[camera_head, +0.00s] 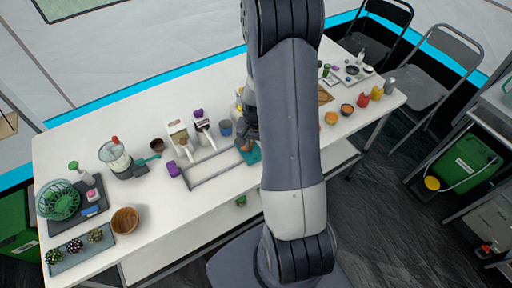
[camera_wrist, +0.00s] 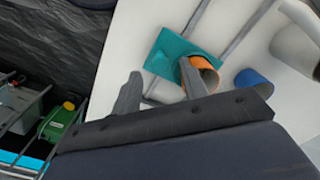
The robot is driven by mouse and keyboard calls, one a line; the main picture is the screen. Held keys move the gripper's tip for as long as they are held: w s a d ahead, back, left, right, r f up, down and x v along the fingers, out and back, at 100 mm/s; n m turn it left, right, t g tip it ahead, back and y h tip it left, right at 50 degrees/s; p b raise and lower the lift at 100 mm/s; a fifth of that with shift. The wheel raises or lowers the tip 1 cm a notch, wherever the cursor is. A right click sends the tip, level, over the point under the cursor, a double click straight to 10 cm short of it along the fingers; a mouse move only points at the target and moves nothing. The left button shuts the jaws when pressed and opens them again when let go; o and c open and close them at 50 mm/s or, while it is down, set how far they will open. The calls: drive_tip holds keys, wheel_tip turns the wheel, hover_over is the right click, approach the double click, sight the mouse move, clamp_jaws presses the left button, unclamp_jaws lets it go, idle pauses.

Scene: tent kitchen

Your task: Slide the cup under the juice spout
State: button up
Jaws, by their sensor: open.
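An orange cup (camera_wrist: 209,68) stands beside or on a flat teal piece (camera_wrist: 170,48) on the white table in the wrist view. In the head view the teal piece (camera_head: 252,155) shows beside my arm. My gripper (camera_wrist: 160,72) is open. Its right finger overlaps the orange cup in the picture; I cannot tell whether they touch. The left finger is apart from the cup. A blue cup (camera_head: 226,128) stands just left of my gripper in the head view, and also shows in the wrist view (camera_wrist: 252,80). Two white dispenser-like units (camera_head: 203,132) stand behind; their spouts are too small to make out.
Grey rails (camera_head: 222,174) with a purple block (camera_head: 173,169) run along the table in front of the dispensers. A blender (camera_head: 115,157), a wooden bowl (camera_head: 125,220) and a green fan (camera_head: 60,200) stand at left. Bowls and bottles stand at right.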

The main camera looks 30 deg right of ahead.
drive_tip(key=shift+f, duration=1.25)
drive_tip(key=shift+c, duration=0.5)
clamp_jaws()
